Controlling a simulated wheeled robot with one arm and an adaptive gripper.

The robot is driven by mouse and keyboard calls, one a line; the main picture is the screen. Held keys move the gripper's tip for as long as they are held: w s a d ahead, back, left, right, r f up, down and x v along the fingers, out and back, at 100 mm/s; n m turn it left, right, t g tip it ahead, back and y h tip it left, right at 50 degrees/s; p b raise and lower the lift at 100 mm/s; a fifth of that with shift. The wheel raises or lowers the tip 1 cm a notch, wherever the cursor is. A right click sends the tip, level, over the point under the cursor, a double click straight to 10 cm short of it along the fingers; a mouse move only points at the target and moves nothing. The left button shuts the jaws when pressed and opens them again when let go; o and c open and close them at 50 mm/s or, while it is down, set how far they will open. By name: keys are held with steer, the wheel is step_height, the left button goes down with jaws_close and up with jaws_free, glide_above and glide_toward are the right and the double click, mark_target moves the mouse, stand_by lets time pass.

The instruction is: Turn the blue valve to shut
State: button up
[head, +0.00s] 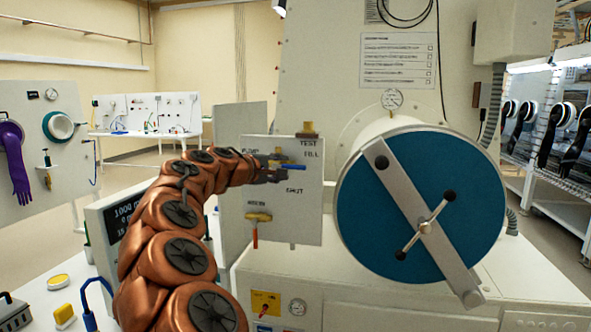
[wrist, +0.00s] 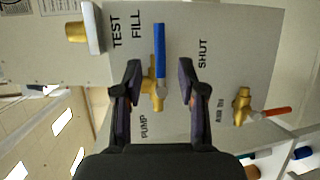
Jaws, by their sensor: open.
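The blue valve has a blue lever handle (head: 292,167) on a brass body, mounted on a pale upright panel (head: 308,222). In the head view the handle points right, roughly level, below the words TEST FILL and above SHUT. In the wrist view the handle (wrist: 160,50) points up from its brass body (wrist: 157,90), between TEST FILL on the left and SHUT on the right. My gripper (head: 278,168) is at the valve, open. In the wrist view its fingers (wrist: 158,66) stand on either side of the handle's base, with gaps visible on both sides.
A second brass valve with a red handle (head: 255,235) sits lower on the panel; it also shows in the wrist view (wrist: 277,112). A brass fitting (head: 307,130) tops the panel. A big round blue door (head: 375,225) with a bar handle stands close on the right.

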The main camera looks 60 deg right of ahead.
mark_target(294, 168)
steer(key=shift+s+d+f+p, duration=0.1)
steer(key=shift+d+f+p, duration=0.1)
steer(key=shift+d, duration=0.95)
steer(key=shift+s+d+f+p, duration=0.1)
steer(key=shift+d+f+p, duration=0.15)
steer(key=shift+d, duration=0.95)
steer(key=shift+d+f+p, duration=0.2)
steer(key=shift+d, duration=0.95)
steer(key=shift+c, duration=0.2)
jaws_close()
